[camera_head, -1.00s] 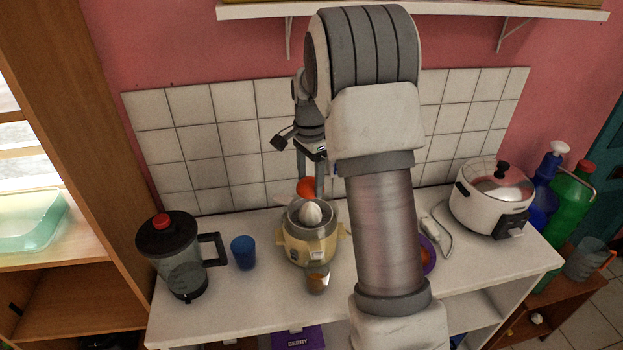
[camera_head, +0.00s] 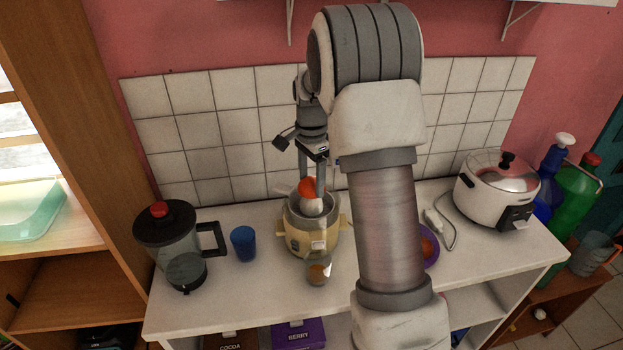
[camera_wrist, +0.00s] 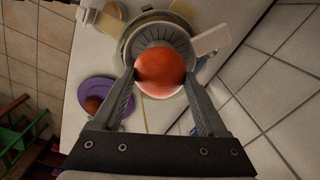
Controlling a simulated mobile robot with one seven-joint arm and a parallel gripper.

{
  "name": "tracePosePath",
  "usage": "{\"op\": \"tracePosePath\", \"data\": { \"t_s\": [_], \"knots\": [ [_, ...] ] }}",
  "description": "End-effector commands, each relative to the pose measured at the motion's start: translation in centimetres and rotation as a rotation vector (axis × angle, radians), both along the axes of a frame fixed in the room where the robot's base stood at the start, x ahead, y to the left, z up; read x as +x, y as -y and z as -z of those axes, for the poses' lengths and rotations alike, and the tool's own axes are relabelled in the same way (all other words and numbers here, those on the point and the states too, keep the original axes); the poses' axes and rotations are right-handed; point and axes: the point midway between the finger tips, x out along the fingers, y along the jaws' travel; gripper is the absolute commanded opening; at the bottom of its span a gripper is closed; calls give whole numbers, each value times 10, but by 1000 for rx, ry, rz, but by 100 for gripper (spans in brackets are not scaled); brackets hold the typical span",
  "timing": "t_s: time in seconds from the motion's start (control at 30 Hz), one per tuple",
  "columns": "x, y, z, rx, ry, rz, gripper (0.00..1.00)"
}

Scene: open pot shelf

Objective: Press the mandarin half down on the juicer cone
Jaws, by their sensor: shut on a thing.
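My gripper (camera_head: 311,185) is shut on the orange mandarin half (camera_head: 307,187), which also shows between the two fingers in the wrist view (camera_wrist: 160,74). The cream juicer (camera_head: 312,239) stands on the white counter, with a pale cone (camera_head: 311,205) in its grey bowl. In the head view the mandarin half is at the cone's upper part, slightly to its left. I cannot tell whether they touch. In the wrist view the fruit covers part of the juicer bowl (camera_wrist: 158,30), and the cone is hidden.
A small glass (camera_head: 319,270) stands in front of the juicer. A blue cup (camera_head: 243,243) and a lidded jug (camera_head: 180,250) are to the left. A purple plate (camera_wrist: 100,91) with a round fruit is to the right, partly behind my arm. A white cooker (camera_head: 494,192) stands at the right.

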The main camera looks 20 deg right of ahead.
Motion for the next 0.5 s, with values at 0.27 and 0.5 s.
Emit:
{"op": "tracePosePath", "data": {
  "t_s": [0.27,0.5],
  "knots": [
    [0,0,8,0,-1,0,26],
    [0,0,16,0,-1,0,26]
  ]
}}
